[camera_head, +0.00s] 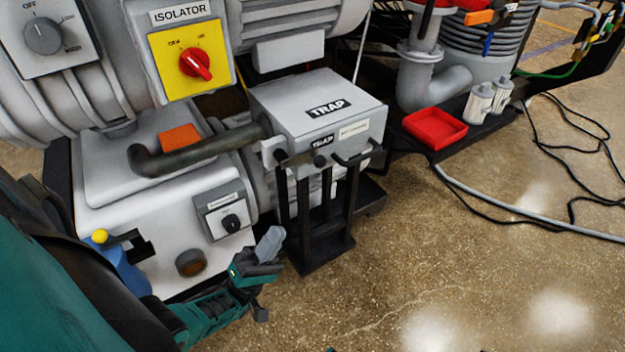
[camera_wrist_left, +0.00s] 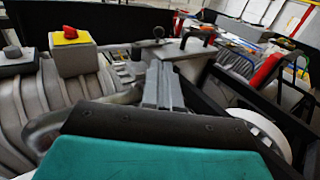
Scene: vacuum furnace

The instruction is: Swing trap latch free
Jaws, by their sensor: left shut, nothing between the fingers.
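The trap (camera_head: 298,112) is a grey box with TRAP labels on its lid and front, standing on a black frame. Its front carries a dark round knob (camera_head: 320,161) below the small TRAP label and a dark bar handle (camera_head: 358,155) to the right. I cannot tell for certain which fitting is the latch. My left gripper (camera_head: 270,243) is shut and empty, below and in front of the trap, apart from it. In the left wrist view its fingers (camera_wrist_left: 163,85) point toward a dark knob (camera_wrist_left: 158,32) and handle (camera_wrist_left: 198,38). My right gripper is not in view.
A dark bent pipe (camera_head: 190,155) runs into the trap's left side. A white pump body with a dial switch (camera_head: 231,223) stands left of my gripper. A yellow isolator (camera_head: 190,62) with a red knob is above. A red tray (camera_head: 435,128) stands right. The floor at right is open, with cables.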

